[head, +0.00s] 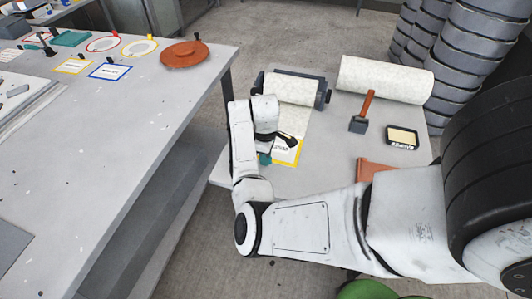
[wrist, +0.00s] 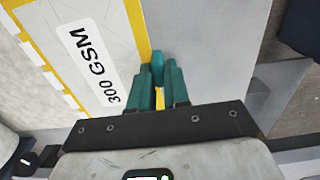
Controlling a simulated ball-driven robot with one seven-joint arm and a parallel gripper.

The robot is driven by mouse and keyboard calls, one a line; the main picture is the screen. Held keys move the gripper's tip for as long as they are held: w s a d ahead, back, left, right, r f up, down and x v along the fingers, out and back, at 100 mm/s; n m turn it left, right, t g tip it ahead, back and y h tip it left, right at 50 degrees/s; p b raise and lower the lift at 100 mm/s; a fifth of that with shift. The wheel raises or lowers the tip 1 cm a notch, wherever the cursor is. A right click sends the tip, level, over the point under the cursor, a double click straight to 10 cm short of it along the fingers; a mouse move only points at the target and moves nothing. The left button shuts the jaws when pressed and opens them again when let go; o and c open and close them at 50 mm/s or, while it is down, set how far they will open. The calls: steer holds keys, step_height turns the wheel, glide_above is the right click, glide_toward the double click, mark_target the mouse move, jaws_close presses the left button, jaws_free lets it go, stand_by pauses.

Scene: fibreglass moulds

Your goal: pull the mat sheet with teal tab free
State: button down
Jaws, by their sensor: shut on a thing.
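The mat sheet (head: 313,122) is pale and runs from a roll (head: 292,89) on a dark holder down the grey side table. Its end has a yellow border and a white label, which reads "300 GSM" in the wrist view (wrist: 92,65). A small teal tab (wrist: 158,64) shows at the yellow edge, between the fingertips. My gripper (wrist: 160,82) has teal fingers and is shut on the tab. In the head view my gripper (head: 264,158) is at the sheet's near end, partly hidden by my wrist.
A long workbench (head: 140,110) stands left, across a gap. Stacked grey rings (head: 470,50) stand behind.

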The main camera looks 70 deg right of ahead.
steer(key=shift+a+p, duration=0.5)
steer(key=shift+a, duration=0.15)
steer(key=shift+s+a, duration=0.1)
steer(key=shift+a, duration=0.25)
steer(key=shift+a+p, duration=0.3)
steer(key=shift+p, duration=0.25)
steer(key=shift+a+p, duration=0.3)
steer(key=shift+a, duration=0.05)
steer(key=shift+s+a+p, duration=0.15)
steer(key=shift+a+p, duration=0.6)
steer(key=shift+a, duration=0.3)
steer(key=shift+s+a+p, duration=0.1)
steer(key=shift+a+p, duration=0.6)
steer(key=shift+a, duration=0.3)
steer(key=shift+r, duration=0.15)
steer(key=shift+r, duration=2.4)
